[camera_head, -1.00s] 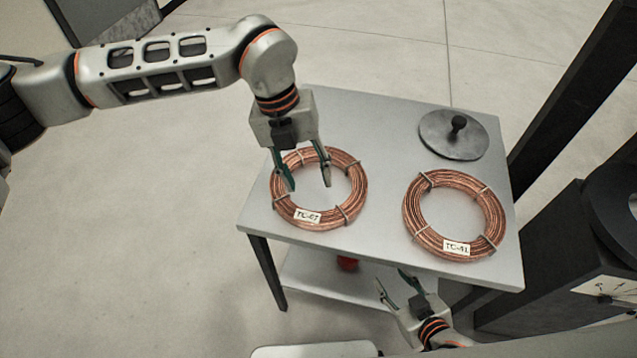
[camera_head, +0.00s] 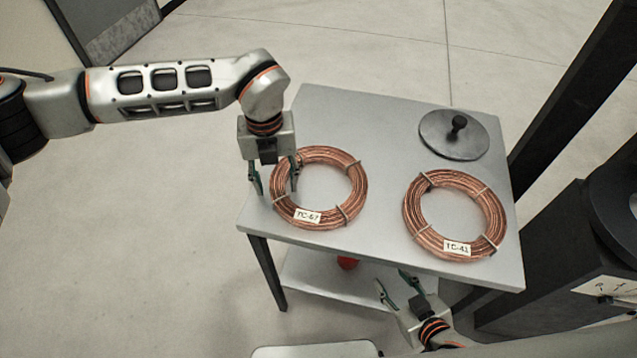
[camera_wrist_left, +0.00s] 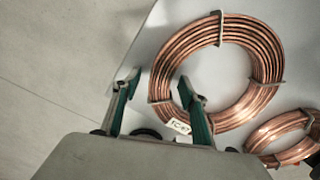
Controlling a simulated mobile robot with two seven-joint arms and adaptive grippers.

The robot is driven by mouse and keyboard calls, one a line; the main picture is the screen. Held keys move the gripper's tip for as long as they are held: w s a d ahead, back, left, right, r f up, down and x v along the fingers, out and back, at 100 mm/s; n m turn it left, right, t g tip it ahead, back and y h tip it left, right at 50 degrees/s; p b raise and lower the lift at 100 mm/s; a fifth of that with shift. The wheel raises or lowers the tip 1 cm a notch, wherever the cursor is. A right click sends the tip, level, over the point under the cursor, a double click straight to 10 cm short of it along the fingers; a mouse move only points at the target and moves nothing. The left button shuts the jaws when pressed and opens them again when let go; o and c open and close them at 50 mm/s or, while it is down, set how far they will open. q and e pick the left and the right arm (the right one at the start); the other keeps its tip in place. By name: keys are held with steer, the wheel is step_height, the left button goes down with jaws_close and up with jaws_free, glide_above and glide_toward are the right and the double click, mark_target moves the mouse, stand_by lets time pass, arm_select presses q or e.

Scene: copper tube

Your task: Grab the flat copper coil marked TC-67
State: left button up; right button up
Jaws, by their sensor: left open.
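The flat copper coil marked TC-67 (camera_head: 355,180) lies on the left part of the grey table, its white tag at its front edge. It also shows in the left wrist view (camera_wrist_left: 262,85). My left gripper (camera_head: 275,194) is open at the coil's left side, one finger outside the ring and the other over its left part; contact cannot be told. In the left wrist view its open fingers (camera_wrist_left: 158,88) point toward the table edge and the coil's side. My right gripper (camera_head: 394,290) is open and empty in front of the table's front edge.
A second copper coil (camera_head: 413,210), tagged TC-61 or similar, lies to the right on the table (camera_head: 385,135). A round grey disc with a black knob (camera_head: 458,123) sits at the back right. A red object (camera_head: 347,262) is on the lower shelf.

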arm_select(q)
jaws_close()
steer(key=shift+d+r, duration=0.1)
steer(key=shift+w, duration=0.1)
